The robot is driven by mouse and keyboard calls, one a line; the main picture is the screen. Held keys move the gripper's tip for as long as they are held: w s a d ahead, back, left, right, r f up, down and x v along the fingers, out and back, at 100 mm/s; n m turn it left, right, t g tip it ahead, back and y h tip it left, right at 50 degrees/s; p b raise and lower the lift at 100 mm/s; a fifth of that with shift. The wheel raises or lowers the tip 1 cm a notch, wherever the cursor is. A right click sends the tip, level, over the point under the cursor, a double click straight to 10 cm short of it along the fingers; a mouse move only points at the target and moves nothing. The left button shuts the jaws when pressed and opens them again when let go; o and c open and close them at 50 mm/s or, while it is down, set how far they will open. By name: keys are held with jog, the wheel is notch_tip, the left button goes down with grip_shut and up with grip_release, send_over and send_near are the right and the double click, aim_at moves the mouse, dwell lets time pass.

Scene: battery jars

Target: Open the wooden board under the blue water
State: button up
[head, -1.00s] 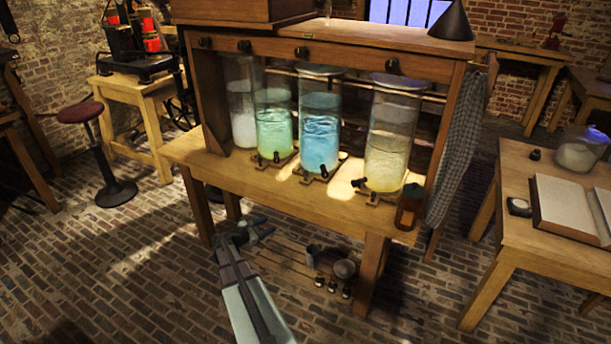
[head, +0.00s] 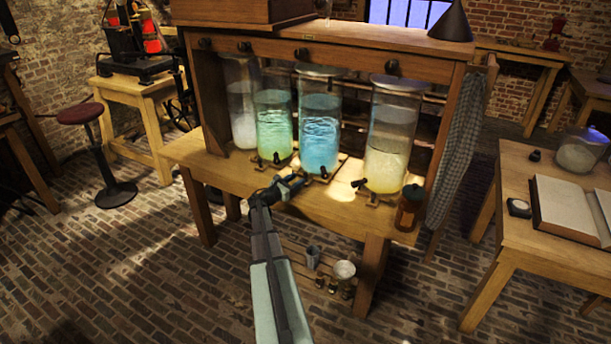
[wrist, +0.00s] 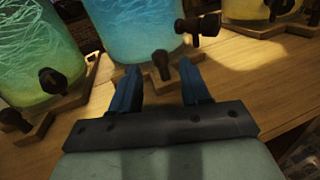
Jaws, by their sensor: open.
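The jar of blue water (head: 320,130) stands in the row on the bench, between the green jar and the yellowish jar. It also shows at the top of the wrist view (wrist: 135,30). Its wooden board (head: 338,163) lies flat under it, partly hidden by my gripper. In the wrist view the board's front part (wrist: 175,70) shows just beyond my fingers, with small dark taps or knobs above it. My gripper (head: 295,183) is open and empty, low over the bench top in front of the blue jar. Its two blue fingers (wrist: 158,92) point towards the board. I cannot tell whether they touch it.
The green jar (head: 273,125) stands left and the yellowish jar (head: 390,140) right, each on a board. A brown bottle (head: 411,208) stands at the bench's right front corner. Bare bench top (head: 325,205) lies in front of the jars. Small cups (head: 343,270) sit on the lower shelf.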

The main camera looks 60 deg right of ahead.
aim_at(304, 175)
jog(key=shift+x, duration=3.1)
grip_shut()
